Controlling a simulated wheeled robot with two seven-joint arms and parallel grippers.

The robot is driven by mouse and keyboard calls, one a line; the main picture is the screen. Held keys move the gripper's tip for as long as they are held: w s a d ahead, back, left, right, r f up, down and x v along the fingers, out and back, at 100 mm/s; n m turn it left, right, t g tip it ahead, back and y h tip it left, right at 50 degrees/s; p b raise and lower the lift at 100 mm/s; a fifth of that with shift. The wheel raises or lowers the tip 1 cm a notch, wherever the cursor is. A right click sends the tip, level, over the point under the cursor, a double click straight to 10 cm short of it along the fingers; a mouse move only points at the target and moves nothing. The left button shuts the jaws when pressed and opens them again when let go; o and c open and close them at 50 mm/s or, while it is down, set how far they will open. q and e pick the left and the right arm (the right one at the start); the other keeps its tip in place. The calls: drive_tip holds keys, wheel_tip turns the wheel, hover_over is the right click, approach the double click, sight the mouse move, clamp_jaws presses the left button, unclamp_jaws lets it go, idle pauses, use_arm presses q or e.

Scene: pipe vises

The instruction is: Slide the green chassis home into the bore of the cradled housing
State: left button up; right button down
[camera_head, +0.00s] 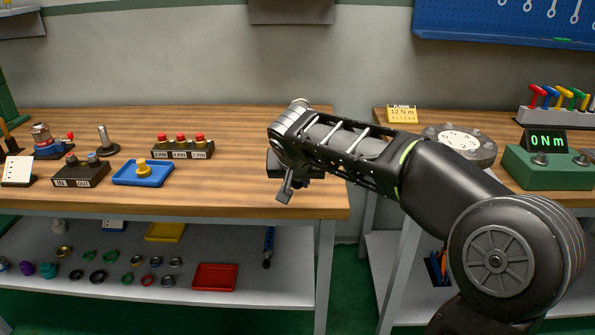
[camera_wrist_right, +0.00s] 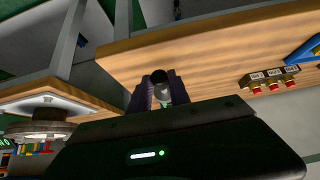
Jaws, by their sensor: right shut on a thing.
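My right gripper (camera_head: 287,188) is over the right front part of the left bench, at the end of my black arm. In the right wrist view its two fingers (camera_wrist_right: 161,90) are shut on a small grey cylinder with a black round end (camera_wrist_right: 160,76). A faint green tint shows low on it; I cannot tell whether it is the green chassis. In the head view the gripper hides the held thing. No cradled housing can be made out for sure. My left gripper is not in view.
A blue tray with a yellow knob (camera_head: 143,183), a black box with red buttons (camera_head: 182,154) and a two-button box (camera_head: 82,180) stand on the left bench (camera_head: 235,125).

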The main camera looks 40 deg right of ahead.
drive_tip(key=shift+s+a+r, duration=0.15)
drive_tip(key=shift+s, duration=0.05)
drive_tip(key=shift+b, duration=0.55)
drive_tip(key=shift+w+d+p, duration=0.35)
drive_tip(key=shift+w+d, duration=0.1)
drive_tip(key=shift+w, duration=0.2)
drive_tip(key=shift+w+d+p, duration=0.3)
drive_tip(key=shift+w+d, duration=0.15)
drive_tip(key=shift+w, duration=0.15)
drive_tip(key=shift+w+d, duration=0.25)
drive_tip(key=shift+w, duration=0.15)
drive_tip(key=shift+w+d+p, duration=0.4)
drive_tip(key=shift+w+d, duration=0.25)
drive_tip(key=shift+w, duration=0.1)
